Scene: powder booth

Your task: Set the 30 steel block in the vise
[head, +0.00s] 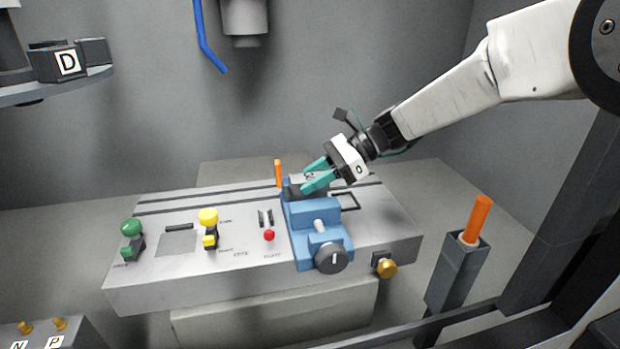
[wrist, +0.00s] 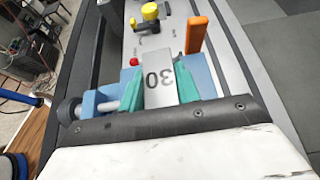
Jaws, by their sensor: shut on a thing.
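The steel block (wrist: 159,83), a grey block marked 30, is between the teal fingers of my gripper (wrist: 160,92) in the wrist view. My gripper (head: 318,174) is shut on it at the blue vise (head: 318,213) in the head view. The vise also shows in the wrist view (wrist: 196,76), on both sides of the block. The block lies over or between the vise jaws; I cannot tell whether it touches the vise bed. In the head view the fingers hide most of the block.
The vise stands on a grey machine table (head: 180,272) with green, yellow and red controls to the left. An orange stick (head: 278,173) stands just behind the vise. Another orange handle (head: 477,220) stands in a grey holder at right. A brass knob (head: 386,268) sticks out at the front.

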